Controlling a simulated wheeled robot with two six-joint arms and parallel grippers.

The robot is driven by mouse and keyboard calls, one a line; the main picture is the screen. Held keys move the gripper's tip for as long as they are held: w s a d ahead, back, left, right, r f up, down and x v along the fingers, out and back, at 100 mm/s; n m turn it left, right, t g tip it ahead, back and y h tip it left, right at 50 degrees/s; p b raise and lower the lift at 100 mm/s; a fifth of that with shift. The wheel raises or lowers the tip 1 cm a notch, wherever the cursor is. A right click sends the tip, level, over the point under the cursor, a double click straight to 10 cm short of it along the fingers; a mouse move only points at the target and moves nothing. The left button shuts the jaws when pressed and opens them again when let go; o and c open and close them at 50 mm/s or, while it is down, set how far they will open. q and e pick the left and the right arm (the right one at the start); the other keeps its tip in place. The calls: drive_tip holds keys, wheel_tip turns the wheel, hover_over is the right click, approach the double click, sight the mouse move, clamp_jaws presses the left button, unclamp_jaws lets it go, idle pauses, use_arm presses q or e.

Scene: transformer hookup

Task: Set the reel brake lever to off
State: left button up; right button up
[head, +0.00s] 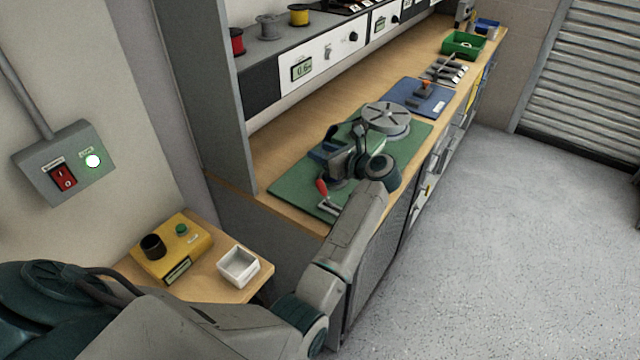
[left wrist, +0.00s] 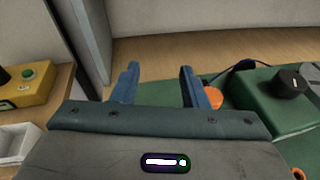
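My left arm reaches over the bench, and its gripper (head: 326,150) is above the green mat. In the left wrist view the two blue fingers (left wrist: 160,84) stand apart with nothing between them. An orange-red rounded part (left wrist: 212,97) shows just right of the right finger; I cannot tell whether they touch or whether it is the brake lever. A red-handled metal part (head: 322,188) is at the mat's near edge. A grey reel (head: 386,115) stands behind my wrist. A green housing with a black knob (left wrist: 288,84) is right of the fingers. My right gripper is out of view.
The green mat (head: 290,190) lies on the wooden bench, beside a tall grey panel (head: 205,80). A blue mat (head: 405,92) and green bin (head: 463,45) are farther along. A yellow box (head: 170,248) and white tray (head: 239,266) sit on the small side table.

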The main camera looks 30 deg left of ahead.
sight(323, 184)
use_arm(q)
drive_tip(key=s+d+f+n+g+h, duration=0.2)
drive_tip(key=d+n+g+h, duration=0.35)
drive_tip(key=d, duration=0.25)
drive_tip(key=shift+m+g, duration=0.25)
drive_tip(key=shift+m, duration=0.2)
drive_tip(key=b+x, duration=0.2)
drive_tip(key=x, duration=0.1)
drive_tip(key=b+x, duration=0.4)
drive_tip(key=x, duration=0.1)
drive_tip(key=shift+w+a+f+b, duration=0.2)
drive_tip(key=shift+w+f+b, duration=0.1)
drive_tip(key=shift+b, duration=0.1)
drive_tip(key=shift+b+x, duration=0.5)
drive_tip(key=shift+x, duration=0.3)
drive_tip(key=shift+a+r, duration=0.1)
drive_tip(key=shift+a, duration=0.05)
drive_tip(key=shift+s, duration=0.1)
drive_tip(key=shift+c, duration=0.4)
clamp_jaws()
